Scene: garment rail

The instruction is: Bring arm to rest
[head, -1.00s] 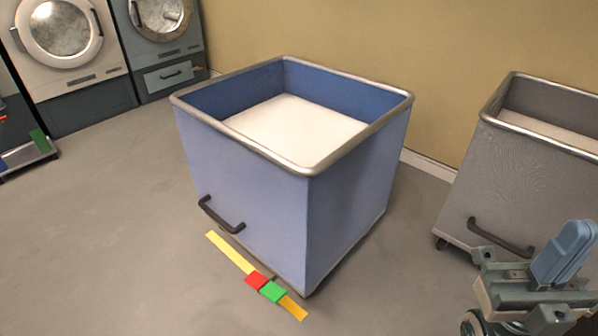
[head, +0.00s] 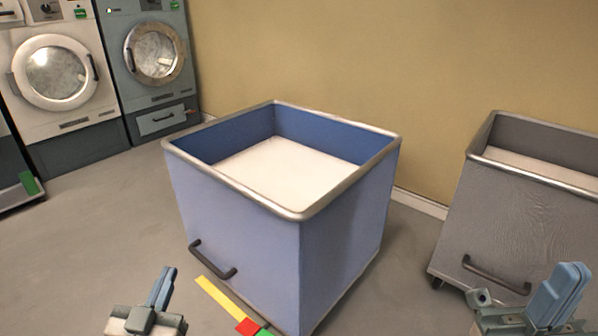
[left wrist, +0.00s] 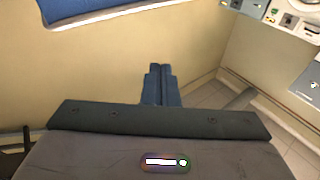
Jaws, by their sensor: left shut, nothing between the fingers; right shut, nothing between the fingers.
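My left gripper (head: 163,286) is at the bottom left in the head view, in front of the blue cart, with its fingers together and nothing in them. In the left wrist view its blue fingers (left wrist: 160,84) also touch along their length. My right gripper (head: 566,288) is at the bottom right, shut and empty, in front of the grey cart. Both grippers appear apart from the carts. The rest of both arms is cut off by the lower picture edge.
A blue cart (head: 235,235) with a black handle and a pale inner surface stands in the middle. A grey cart (head: 510,225) stands at the right. Yellow, red and green floor markings (head: 215,297) lie before the blue cart. Washing machines (head: 60,75) line the back left.

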